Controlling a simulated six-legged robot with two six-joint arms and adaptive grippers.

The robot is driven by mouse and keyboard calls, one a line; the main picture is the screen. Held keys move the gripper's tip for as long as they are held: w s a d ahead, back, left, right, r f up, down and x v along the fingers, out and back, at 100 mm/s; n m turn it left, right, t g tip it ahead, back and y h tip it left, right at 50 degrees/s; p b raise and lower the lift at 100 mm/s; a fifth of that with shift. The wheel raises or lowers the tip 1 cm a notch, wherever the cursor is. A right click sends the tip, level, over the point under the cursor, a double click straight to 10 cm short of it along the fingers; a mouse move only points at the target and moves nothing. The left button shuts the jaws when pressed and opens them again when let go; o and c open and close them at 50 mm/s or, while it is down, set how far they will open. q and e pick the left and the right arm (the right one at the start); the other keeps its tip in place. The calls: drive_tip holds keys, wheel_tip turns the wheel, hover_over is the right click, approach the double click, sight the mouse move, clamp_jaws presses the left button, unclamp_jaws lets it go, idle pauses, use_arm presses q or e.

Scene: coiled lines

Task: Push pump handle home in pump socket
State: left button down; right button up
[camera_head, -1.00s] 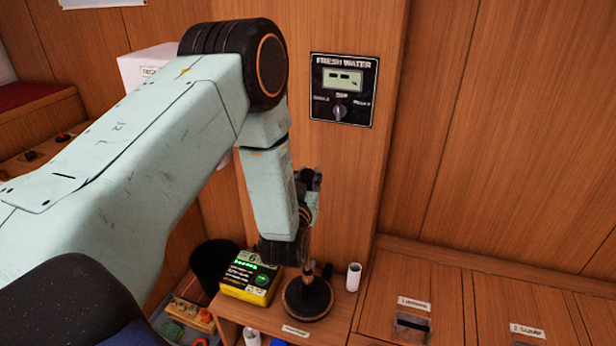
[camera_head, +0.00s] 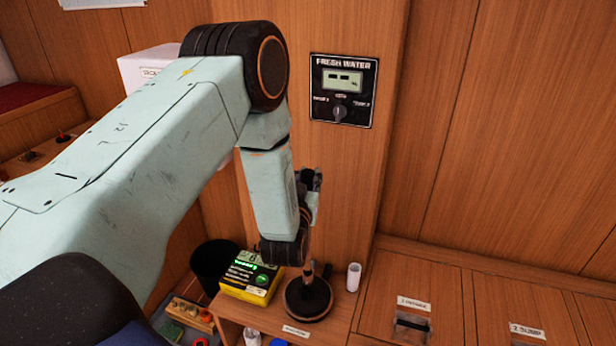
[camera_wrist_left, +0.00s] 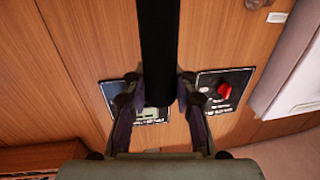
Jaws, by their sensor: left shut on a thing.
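The pump socket (camera_head: 308,300) is a round dark base on the wooden ledge in the head view, with a short upright brownish post showing above it. My left arm comes down over it, and its dark wrist hides what lies just above the post. In the left wrist view, my left gripper (camera_wrist_left: 160,85) is shut on a long black bar, the pump handle (camera_wrist_left: 159,40), which runs up out of the picture between the fingers. The handle's lower end is hidden, so I cannot tell how deep it sits in the socket. My right gripper is in neither view.
A yellow and black box (camera_head: 250,278) stands left of the socket, and a white cylinder (camera_head: 353,277) stands right of it. A dark bin (camera_head: 213,262) is behind the box. The fresh water panel (camera_head: 343,90) is on the wall above. Labelled lockers (camera_head: 411,325) lie to the right.

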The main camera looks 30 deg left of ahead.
use_arm(q)
drive_tip(key=shift+f+b, duration=2.6)
drive_tip(key=shift+f, duration=0.75)
idle(0.3)
drive_tip(key=c, duration=1)
unclamp_jaws()
drive_tip(key=shift+o, duration=0.4)
drive_tip(key=o, duration=0.3)
drive_tip(key=shift+r+p, duration=3.15)
drive_tip(key=shift+r, duration=0.4)
